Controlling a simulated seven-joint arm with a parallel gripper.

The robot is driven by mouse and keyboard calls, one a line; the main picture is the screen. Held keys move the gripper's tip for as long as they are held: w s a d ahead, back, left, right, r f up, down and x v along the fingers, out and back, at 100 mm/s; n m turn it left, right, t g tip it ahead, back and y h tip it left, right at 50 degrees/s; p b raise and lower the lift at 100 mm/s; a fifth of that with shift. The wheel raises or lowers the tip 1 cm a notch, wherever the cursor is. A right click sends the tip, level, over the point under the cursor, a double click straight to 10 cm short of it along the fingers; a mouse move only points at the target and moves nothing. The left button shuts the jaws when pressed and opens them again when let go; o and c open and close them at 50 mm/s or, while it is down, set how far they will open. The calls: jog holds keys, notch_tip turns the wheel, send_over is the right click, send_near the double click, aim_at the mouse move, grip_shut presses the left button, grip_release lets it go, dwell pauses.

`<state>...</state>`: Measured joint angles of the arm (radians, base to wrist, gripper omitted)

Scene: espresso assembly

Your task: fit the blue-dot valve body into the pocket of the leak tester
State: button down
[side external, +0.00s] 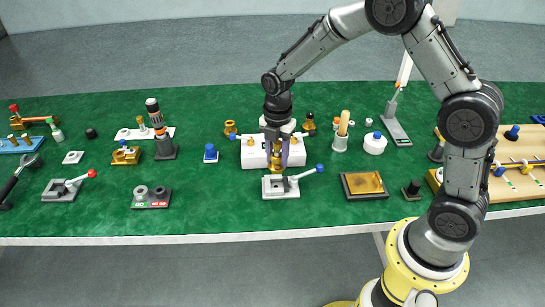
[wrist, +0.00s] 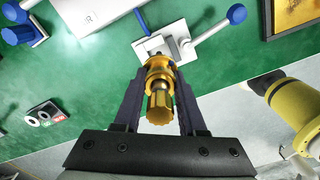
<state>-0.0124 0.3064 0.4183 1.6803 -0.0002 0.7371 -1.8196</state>
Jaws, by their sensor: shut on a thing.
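My gripper (side external: 277,158) points down and is shut on a brass valve body (wrist: 158,95), which sits between the two dark fingers in the wrist view. The valve body is above the table, in front of a white box-shaped unit (side external: 252,157). Just below and in front is a light grey fixture (side external: 275,190) with a blue-ball lever; it also shows beyond the valve body in the wrist view (wrist: 153,46). I cannot tell for certain which unit is the leak tester, and its pocket is not clearly visible.
Brass parts stand at the back left (side external: 230,128) and back right (side external: 309,122) of the white unit. A blue-topped part (side external: 210,154) stands left, and a dark-framed tray (side external: 364,185) lies right. Green mat is clear left of the grey fixture.

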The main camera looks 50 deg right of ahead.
aim_at(277, 170)
jog(key=shift+f, duration=2.25)
jog(key=shift+f, duration=0.35)
jog(key=shift+c, duration=2)
grip_release()
jog(key=shift+f, duration=0.1)
